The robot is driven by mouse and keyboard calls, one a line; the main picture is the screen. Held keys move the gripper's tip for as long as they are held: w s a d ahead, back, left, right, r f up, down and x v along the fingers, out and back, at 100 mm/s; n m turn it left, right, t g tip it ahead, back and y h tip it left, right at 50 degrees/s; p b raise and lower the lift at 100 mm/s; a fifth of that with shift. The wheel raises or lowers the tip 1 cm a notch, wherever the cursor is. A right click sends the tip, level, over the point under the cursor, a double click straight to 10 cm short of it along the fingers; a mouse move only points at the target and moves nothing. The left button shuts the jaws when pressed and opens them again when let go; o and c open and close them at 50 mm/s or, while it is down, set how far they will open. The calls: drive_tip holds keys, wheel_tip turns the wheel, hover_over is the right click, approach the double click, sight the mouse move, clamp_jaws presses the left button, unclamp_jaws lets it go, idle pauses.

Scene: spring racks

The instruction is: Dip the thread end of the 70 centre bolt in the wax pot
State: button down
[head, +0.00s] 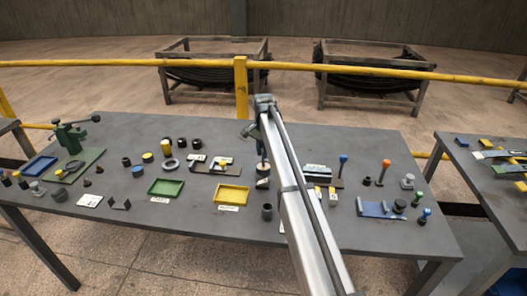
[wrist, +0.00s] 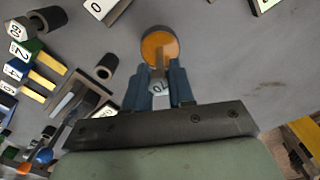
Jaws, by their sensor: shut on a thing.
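My gripper (wrist: 158,78) has two blue fingers, shut on a grey bolt (wrist: 158,86) whose head carries a number ending in 0; its first digit is hard to read. The wax pot (wrist: 153,36) is round, with a dark rim and amber wax inside, just ahead of my fingertips. The bolt's shank overlaps the wax in the wrist view, but I cannot tell whether its thread end touches or is in it. In the head view my gripper (head: 260,150) is above the pot (head: 263,184), and my arm hides part of this area.
Black sleeves stand close by, one (wrist: 106,66) in the wrist view and one (head: 267,211) in the head view. A yellow tray (head: 231,194) and a green tray (head: 166,188) lie left of the pot.

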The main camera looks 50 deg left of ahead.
idle(0.3)
drive_tip(key=shift+r, duration=3.45)
